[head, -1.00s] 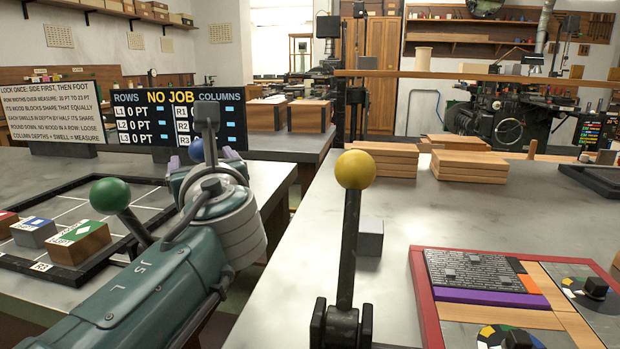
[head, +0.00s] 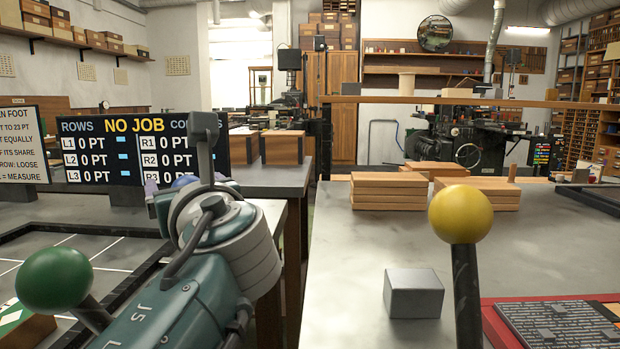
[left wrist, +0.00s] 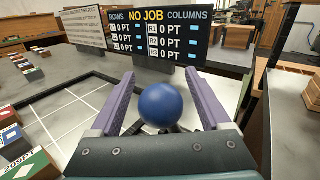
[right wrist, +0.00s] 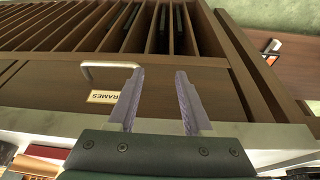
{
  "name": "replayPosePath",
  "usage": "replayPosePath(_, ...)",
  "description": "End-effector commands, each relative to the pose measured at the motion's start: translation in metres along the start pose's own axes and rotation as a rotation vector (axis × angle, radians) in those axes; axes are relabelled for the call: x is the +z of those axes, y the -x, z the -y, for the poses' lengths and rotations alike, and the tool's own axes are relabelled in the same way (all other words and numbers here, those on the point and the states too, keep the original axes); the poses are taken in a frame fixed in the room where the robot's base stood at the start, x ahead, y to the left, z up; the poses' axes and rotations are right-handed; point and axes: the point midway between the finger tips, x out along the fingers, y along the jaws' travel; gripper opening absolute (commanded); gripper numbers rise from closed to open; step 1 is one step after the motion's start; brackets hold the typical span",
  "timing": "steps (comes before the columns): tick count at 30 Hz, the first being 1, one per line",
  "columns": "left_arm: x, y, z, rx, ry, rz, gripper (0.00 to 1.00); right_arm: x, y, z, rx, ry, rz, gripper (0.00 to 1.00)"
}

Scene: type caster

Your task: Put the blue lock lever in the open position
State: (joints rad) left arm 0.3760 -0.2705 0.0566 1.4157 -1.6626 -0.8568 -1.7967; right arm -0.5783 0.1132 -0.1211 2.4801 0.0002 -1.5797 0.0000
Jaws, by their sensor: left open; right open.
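The blue lock lever's ball knob (left wrist: 160,104) sits between the two purple fingers of my left gripper (left wrist: 160,85), which is open. Clear gaps show on both sides of the ball, and its rod is mostly hidden below it. In the head view the blue ball (head: 186,181) shows only partly behind my left wrist, with a purple finger of the left gripper (head: 170,186) beside it. My right gripper (right wrist: 155,75) is open and empty, in front of a wooden cabinet with a metal drawer handle.
A green-knobbed lever (head: 54,280) stands close at left and a yellow-knobbed lever (head: 460,214) at right. A grey block (head: 414,293) and a red-framed type form (head: 500,325) lie on the right bench. A display reading NO JOB (head: 145,150) stands behind the left gripper.

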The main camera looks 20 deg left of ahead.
Motion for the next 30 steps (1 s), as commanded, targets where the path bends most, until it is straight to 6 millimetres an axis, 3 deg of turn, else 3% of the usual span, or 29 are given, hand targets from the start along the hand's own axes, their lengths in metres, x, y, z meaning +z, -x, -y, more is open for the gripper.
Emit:
replayPosePath(8, 0.0003, 0.0003, 0.0003, 0.0, 0.001, 0.0, 0.78, 0.0002, 0.0, -0.0005, 0.001, 0.0, 0.001, 0.5)
replayPosePath(27, -0.0001, 0.0001, 0.0001, 0.0, 0.001, 0.0, 0.06, 0.0013, -0.0002, -0.0032, 0.009, 0.009, 0.004, 0.5)
replayPosePath(30, -0.0002, 0.0001, 0.0001, 0.0, 0.001, -0.001, 0.0, 0.0014, -0.0002, -0.0031, 0.009, 0.009, 0.004, 0.5)
